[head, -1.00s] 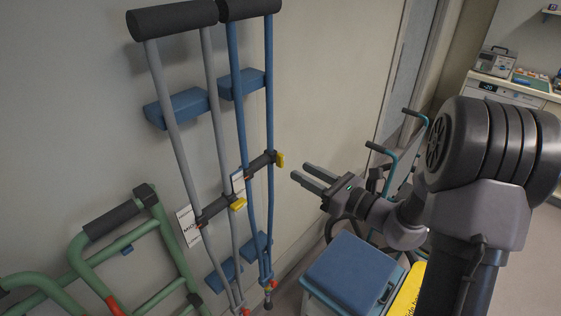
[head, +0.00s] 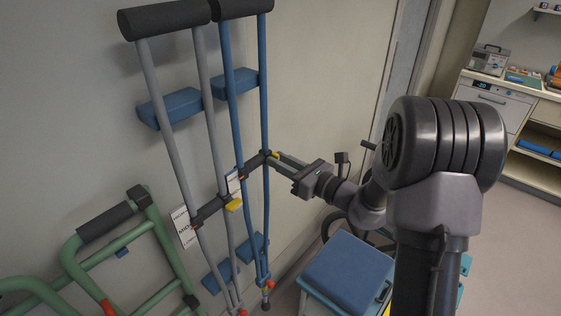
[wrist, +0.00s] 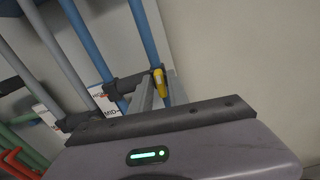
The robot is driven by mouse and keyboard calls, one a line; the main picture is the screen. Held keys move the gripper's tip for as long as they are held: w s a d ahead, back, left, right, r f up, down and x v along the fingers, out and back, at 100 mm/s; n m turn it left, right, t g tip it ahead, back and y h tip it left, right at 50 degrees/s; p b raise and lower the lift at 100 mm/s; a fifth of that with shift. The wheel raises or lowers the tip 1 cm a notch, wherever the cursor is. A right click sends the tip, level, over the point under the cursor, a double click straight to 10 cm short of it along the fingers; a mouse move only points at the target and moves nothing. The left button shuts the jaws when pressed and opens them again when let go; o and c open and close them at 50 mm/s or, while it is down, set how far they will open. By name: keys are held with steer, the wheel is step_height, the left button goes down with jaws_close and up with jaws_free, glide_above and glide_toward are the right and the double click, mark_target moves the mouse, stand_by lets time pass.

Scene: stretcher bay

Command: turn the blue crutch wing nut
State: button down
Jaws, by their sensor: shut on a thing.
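The blue crutch (head: 234,110) leans upright against the wall, beside the grey crutch (head: 208,110). A dark crossbar joins the blue crutch's two poles. The blue crutch's yellow wing nut (head: 275,154) sits at the right end of that crossbar. In the wrist view the yellow wing nut (wrist: 159,82) shows between the fingertips. My gripper (head: 279,158) reaches in from the right and is shut on the wing nut; in the wrist view its fingers (wrist: 160,92) partly hide the nut's sides. The grey crutch has its own yellow wing nut (head: 234,205), which is clear of my gripper.
A green walker frame (head: 120,240) stands at the lower left. A blue-topped stool (head: 348,268) stands below my arm. A counter (head: 510,95) with boxes is at the right. White tags (head: 182,227) hang by the crutches.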

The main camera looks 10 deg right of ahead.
steer(key=n+b, duration=0.5)
steer(key=b, duration=0.2)
steer(key=shift+s+a+f+n, duration=0.1)
steer(key=shift+n, duration=0.2)
stand_by(0.3)
steer(key=c, duration=1.5)
jaws_free()
steer(key=shift+o, duration=0.2)
